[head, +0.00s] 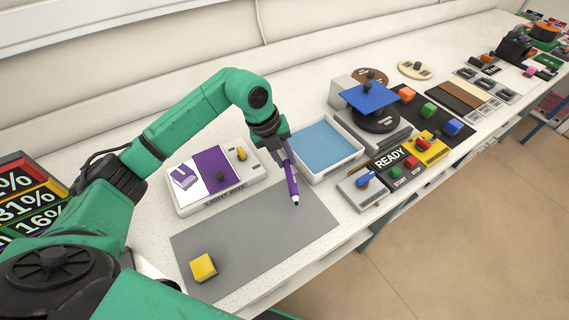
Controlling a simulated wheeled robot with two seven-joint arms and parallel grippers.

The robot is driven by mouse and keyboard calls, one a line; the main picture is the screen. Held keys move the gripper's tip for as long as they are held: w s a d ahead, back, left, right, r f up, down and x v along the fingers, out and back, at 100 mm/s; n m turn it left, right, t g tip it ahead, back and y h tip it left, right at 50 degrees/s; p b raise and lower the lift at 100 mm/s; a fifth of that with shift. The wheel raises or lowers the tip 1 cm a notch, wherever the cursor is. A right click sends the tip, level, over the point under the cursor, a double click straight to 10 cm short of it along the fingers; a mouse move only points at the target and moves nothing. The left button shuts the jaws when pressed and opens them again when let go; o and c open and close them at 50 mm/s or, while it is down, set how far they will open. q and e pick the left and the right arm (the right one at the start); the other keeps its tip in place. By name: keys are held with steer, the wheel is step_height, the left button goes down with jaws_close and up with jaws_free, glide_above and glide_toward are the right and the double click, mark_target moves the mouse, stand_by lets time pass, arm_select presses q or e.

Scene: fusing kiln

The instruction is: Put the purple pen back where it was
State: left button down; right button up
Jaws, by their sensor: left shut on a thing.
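The purple pen (292,184) has a white lower end with a dark tip that points down. It is in the head view, right of the light box, over the upper right part of the grey mat (255,243). My left gripper (286,157) is shut on the pen's upper part and holds it nearly upright, slightly tilted. I cannot tell whether the tip touches the mat. My right gripper is not in view.
The light box (217,203) with a purple sheet (213,166) stands left of the pen. A blue-filled white tray (325,148) is just behind right. A yellow block (203,267) lies on the mat. A grey switch box (362,193) stands right; the mat's middle is clear.

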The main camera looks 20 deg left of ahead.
mark_target(285, 166)
arm_select(q)
step_height(285, 166, down, 3)
steer(key=shift+f+p, duration=0.15)
steer(key=shift+p, duration=0.4)
steer(key=shift+f, duration=0.5)
steer(key=c, duration=0.7)
jaws_free()
steer(key=shift+b, duration=0.3)
